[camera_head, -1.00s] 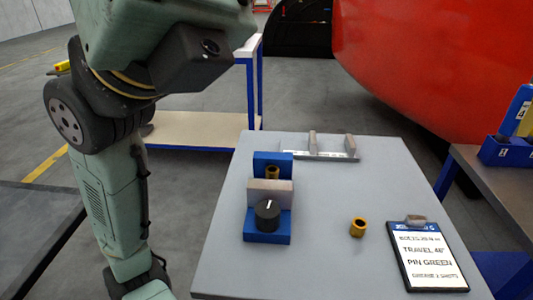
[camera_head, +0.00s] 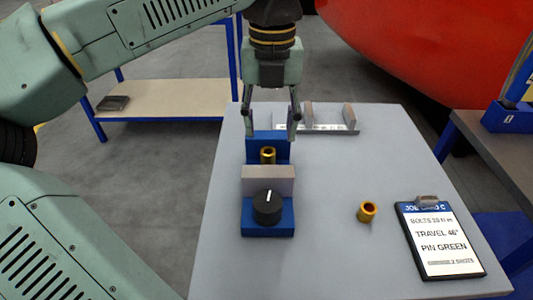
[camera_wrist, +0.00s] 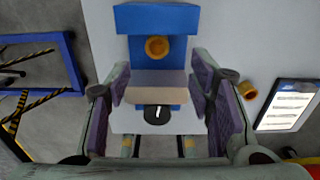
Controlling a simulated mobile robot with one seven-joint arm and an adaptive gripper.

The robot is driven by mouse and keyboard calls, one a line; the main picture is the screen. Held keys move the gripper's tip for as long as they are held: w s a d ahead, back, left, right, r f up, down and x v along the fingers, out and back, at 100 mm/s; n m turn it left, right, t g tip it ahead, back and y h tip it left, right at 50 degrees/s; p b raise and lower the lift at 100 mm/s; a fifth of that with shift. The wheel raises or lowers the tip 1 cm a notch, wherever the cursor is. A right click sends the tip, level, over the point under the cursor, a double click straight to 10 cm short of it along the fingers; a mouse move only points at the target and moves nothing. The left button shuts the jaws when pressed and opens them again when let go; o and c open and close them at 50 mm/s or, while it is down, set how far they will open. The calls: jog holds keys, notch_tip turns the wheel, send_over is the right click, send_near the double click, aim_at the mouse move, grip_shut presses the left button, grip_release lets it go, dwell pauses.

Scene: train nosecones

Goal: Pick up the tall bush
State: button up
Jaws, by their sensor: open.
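One brass bush (camera_head: 268,155) stands upright in the blue fixture (camera_head: 268,218), behind a grey block (camera_head: 268,179); its lower part is hidden. In the wrist view this bush (camera_wrist: 157,47) shows as a ring with a dark hole. A second brass bush (camera_head: 367,212) stands loose on the grey table, right of the fixture; it also shows in the wrist view (camera_wrist: 247,90). I cannot tell for certain which is the taller. My gripper (camera_head: 271,118) is open and empty, pointing down above the back of the fixture, its fingers spread left and right.
A black knob (camera_head: 267,207) sits at the front of the fixture. A clipboard (camera_head: 440,240) lies at the table's right. A metal bracket with uprights (camera_head: 325,128) is at the back. A large red nosecone (camera_head: 430,50) looms behind. The table's front middle is clear.

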aim_at(268, 157)
notch_tip(268, 157, down, 3)
jog(key=shift+r, duration=0.1)
jog(key=f, duration=0.1)
jog(key=f+p, duration=0.1)
jog(key=f, duration=0.2)
jog(key=shift+s+a+f+p, duration=0.1)
jog(key=shift+s+a+p, duration=0.15)
jog(key=shift+s+p, duration=0.15)
jog(key=shift+w+f, duration=0.1)
jog(key=shift+f, duration=0.35)
grip_shut()
